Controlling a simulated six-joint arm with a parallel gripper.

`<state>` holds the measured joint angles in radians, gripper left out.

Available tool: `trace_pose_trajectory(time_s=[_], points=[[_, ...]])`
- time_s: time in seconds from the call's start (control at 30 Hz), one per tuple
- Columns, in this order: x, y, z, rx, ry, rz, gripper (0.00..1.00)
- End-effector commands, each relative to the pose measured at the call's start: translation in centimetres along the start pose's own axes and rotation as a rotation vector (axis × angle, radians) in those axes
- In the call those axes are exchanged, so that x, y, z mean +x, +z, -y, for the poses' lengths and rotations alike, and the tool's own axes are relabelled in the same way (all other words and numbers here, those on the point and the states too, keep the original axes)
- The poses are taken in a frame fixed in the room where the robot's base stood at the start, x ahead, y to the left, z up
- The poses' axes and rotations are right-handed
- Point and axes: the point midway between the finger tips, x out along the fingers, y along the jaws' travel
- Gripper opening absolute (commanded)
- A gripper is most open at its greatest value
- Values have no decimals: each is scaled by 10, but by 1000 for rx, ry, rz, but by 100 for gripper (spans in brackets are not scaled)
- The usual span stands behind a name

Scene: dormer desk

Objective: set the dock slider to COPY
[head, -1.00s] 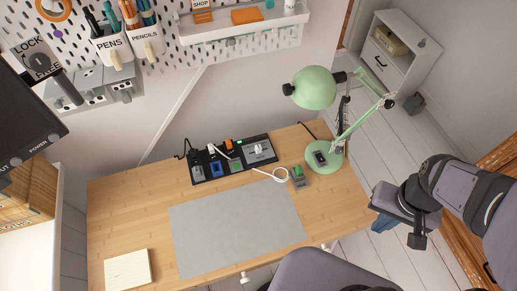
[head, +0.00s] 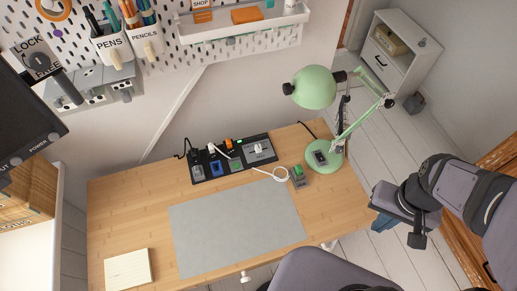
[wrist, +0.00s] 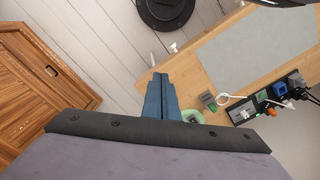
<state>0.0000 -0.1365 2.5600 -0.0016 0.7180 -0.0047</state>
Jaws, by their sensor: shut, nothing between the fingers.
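The black dock (head: 226,171) lies along the back of the wooden desk, with several coloured pieces on it. At its right end is a grey panel with a white handle (head: 258,148), which looks like the slider; its labels are too small to read. The dock also shows at the right of the wrist view (wrist: 262,109). My gripper (head: 380,222) hangs beyond the desk's right edge, well apart from the dock. Its blue fingers (wrist: 158,80) are together and empty in the wrist view.
The green lamp (head: 316,88) stands between my gripper and the dock, its head raised. A small grey block with a green top (head: 298,175) and a white cable loop (head: 281,174) lie near the dock. The grey mat (head: 237,228) is clear.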

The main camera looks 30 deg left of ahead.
Motion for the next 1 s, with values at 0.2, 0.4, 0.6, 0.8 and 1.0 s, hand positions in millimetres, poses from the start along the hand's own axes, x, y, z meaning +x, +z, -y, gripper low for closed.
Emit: trace_pose_trajectory(time_s=[0.2,0.4,0.6,0.8,1.0], points=[[0,0,0,0,0,0,0],[0,0,0,-1,0,0,0],[11,-19,10,-50,23,-1,0],[40,-74,54,-187,99,-27,0],[78,-134,148,-355,205,-113,0]])
